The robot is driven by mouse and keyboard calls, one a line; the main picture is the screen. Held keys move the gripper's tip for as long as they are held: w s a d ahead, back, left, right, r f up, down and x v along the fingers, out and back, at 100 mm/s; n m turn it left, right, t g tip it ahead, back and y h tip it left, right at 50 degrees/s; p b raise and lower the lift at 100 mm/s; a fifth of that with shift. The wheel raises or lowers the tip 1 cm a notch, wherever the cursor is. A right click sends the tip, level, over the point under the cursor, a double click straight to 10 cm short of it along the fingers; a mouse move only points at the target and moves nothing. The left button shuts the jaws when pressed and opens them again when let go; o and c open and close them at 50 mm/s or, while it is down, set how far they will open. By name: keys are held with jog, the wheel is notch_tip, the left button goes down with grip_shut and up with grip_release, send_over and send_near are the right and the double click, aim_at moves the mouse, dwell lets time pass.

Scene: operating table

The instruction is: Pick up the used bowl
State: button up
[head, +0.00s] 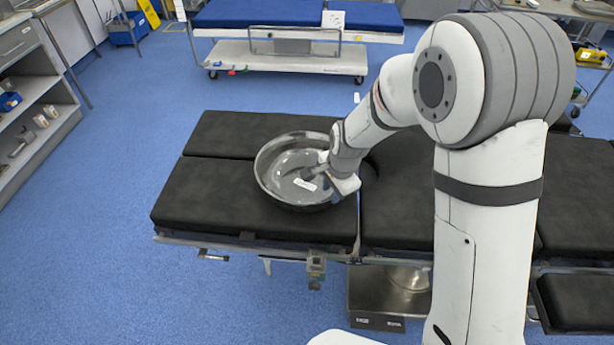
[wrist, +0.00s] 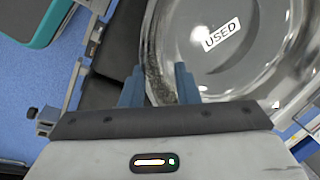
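The used bowl (head: 285,160) is a wide, shiny metal bowl on the black operating table (head: 215,205). A white label reading "USED" lies inside it, and the bowl also shows in the wrist view (wrist: 262,65). My gripper (wrist: 160,84) is at the bowl's near edge in the wrist view. Its two blue-grey fingers are apart, with the bowl's wall passing between them: one finger outside, one over the inside. I cannot see contact between the fingers and the wall. In the head view my gripper's body covers the bowl's right side.
Metal rails and clamps (head: 316,268) line the table's front edge. A steel basin (head: 408,278) sits below it. A blue-topped trolley (head: 290,15) stands behind, and shelves (head: 30,100) stand at the left. The table left of the bowl is clear.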

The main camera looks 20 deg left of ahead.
aim_at(329, 204)
jog(key=x, duration=0.4)
jog(key=shift+s+d+f, duration=0.2)
grip_shut()
